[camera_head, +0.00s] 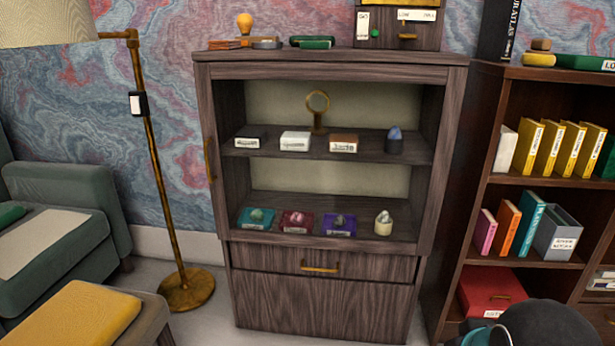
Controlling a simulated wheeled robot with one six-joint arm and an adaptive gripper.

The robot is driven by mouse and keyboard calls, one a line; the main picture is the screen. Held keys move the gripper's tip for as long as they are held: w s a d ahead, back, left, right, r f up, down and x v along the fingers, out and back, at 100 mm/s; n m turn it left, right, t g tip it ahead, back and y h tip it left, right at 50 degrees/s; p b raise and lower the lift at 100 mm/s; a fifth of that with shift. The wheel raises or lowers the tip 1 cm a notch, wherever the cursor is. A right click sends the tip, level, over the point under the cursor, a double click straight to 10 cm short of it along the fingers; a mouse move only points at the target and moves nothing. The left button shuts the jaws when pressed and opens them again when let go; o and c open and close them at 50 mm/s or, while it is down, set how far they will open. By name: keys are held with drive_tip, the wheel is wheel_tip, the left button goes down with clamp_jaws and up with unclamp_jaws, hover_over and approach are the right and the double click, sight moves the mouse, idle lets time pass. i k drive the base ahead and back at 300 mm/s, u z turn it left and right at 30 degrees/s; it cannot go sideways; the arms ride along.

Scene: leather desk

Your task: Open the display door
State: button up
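The display cabinet (428,160) is dark grained wood and stands against the wall in the middle of the view. Its display door (325,72) is a wooden frame across the upper front; it looks shut, though a small gap cannot be ruled out. A vertical brass handle (210,160) sits on the door's left side. Behind the frame, two shelves hold small labelled boxes, a brass ring on a stand (318,106) and coloured stones. My gripper is not in view. A dark rounded shape with a teal part at the bottom right may be part of my arm.
A drawer with a brass handle (320,268) is below the door. A brass floor lamp (158,170) stands close to the cabinet's left. A green armchair (75,190) and yellow-topped stool (80,315) are further left. A bookcase (480,180) stands at right.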

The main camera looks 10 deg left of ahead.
sight(455, 79)
drive_tip(key=k, duration=0.65)
drive_tip(key=u, duration=0.4)
drive_tip(key=i, duration=1)
drive_tip(key=u, duration=0.25)
